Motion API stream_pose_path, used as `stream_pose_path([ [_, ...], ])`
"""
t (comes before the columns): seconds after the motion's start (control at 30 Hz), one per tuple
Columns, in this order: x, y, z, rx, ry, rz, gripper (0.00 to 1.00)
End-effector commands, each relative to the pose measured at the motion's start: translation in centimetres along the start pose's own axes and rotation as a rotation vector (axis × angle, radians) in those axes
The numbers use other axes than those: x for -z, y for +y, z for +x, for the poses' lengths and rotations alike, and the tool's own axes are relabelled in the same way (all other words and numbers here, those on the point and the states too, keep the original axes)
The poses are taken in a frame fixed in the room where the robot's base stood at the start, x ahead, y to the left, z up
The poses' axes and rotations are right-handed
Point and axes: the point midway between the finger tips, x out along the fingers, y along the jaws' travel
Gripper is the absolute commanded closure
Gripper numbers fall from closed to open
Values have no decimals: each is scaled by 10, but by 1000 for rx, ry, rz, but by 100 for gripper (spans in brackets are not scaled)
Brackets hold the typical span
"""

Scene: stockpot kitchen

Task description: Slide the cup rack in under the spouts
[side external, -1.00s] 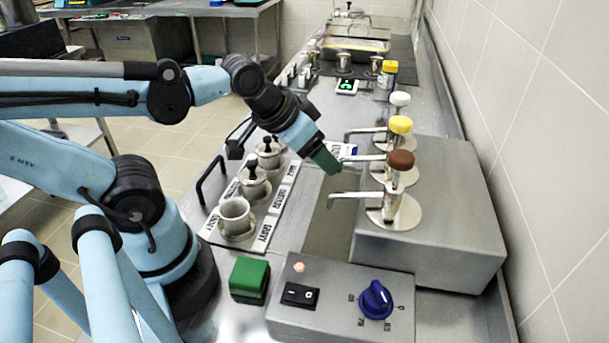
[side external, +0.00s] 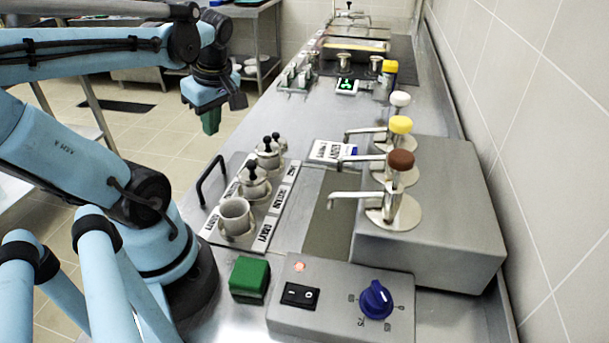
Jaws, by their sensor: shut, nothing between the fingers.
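The cup rack (side external: 272,213) lies on the steel counter, left of the spouts, with a bare strip between them. It holds a front open cup (side external: 236,217) and two cups with black knobs (side external: 254,182) (side external: 269,153). Its black handle (side external: 211,181) stands along its left edge. The spouts (side external: 349,195) stick out leftward from pumps with a brown, a yellow and a white top on a steel box (side external: 440,240). No cup is under a spout. My gripper (side external: 210,123) is shut and empty, pointing down, up and left of the rack, apart from the handle.
A control box (side external: 335,312) with a switch and blue knob and a green block (side external: 249,278) stand in front of the rack. A white label card (side external: 330,151) lies behind the gap. The tiled wall bounds the right side.

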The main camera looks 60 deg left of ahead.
Motion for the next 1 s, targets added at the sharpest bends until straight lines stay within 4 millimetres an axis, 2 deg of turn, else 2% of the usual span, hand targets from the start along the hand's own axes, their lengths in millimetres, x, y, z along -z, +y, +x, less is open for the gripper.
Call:
stream_pose_path([
  [0.03, 12, -8, 1, 47, 12, -117, 100],
  [0.1, 22, -18, 1, 96, 28, -243, 100],
  [0.27, 33, -30, 1, 152, 49, -390, 100],
  [0.47, 34, -32, 12, 157, 52, -406, 100],
  [1.0, 35, -42, 75, 155, 51, -402, 100],
])
